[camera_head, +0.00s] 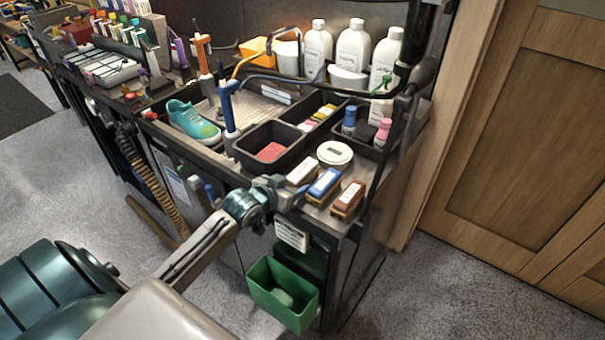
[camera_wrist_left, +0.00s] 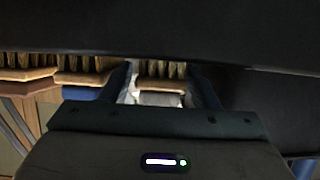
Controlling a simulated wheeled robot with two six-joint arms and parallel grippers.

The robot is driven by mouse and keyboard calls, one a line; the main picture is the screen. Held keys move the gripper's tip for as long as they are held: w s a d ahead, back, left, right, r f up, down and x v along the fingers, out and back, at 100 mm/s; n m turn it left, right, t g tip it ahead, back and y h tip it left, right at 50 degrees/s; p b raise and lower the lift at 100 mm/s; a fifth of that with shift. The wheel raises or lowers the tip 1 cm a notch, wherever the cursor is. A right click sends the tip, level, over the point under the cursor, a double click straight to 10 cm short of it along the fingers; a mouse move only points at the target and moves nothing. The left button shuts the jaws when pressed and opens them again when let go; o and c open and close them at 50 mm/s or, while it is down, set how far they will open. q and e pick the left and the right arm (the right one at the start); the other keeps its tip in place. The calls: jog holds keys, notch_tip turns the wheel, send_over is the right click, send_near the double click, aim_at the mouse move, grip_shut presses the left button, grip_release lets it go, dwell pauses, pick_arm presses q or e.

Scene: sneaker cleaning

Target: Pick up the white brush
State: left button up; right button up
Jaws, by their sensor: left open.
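The white brush (camera_head: 302,172) lies on the front right of the bench, leftmost in a row of brushes. The blue brush (camera_head: 325,183) and brown brush (camera_head: 349,197) lie to its right. My left gripper (camera_head: 290,193) is open at the bench's front edge, close to the near end of the white brush. In the left wrist view the white brush (camera_wrist_left: 160,99) shows between the two open fingers of my gripper (camera_wrist_left: 163,88), its wooden base and bristles above. I cannot tell whether the fingers touch it. My right gripper is not in view.
A black bin with a red sponge (camera_head: 270,152) and a round white tin (camera_head: 335,153) stand behind the brushes. White bottles (camera_head: 352,48) stand at the back. A teal sneaker (camera_head: 193,121) lies left. A green bin (camera_head: 284,295) hangs below the front edge.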

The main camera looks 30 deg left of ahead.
pick_arm(q)
jog(key=shift+c, duration=0.4)
jog(key=c, duration=0.7)
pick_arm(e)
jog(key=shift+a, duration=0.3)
